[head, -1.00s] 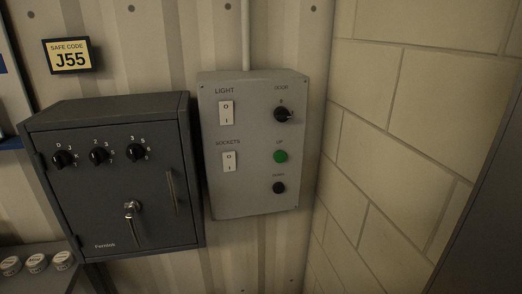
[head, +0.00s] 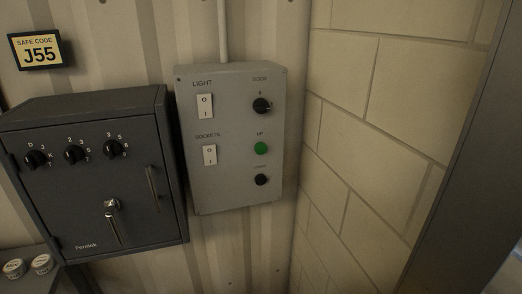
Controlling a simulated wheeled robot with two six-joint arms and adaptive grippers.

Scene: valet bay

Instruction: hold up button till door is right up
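A grey control box (head: 228,190) is fixed to the ribbed wall in the middle of the head view. Its green UP button (head: 261,148) is on the right side of its face. Above it is a black rotary DOOR switch (head: 262,105). Below it is a black button (head: 261,180) with a label too small to read clearly. On the left of the face are a white LIGHT rocker (head: 205,106) and a white SOCKETS rocker (head: 210,155). Nothing touches the UP button. Neither gripper is in view, and I cannot identify the door itself.
A dark safe (head: 150,225) with several dials and a key stands just left of the box. A SAFE CODE J55 sign (head: 40,52) hangs above it. Small tins (head: 41,264) sit at the lower left. A block wall (head: 380,120) closes the right side.

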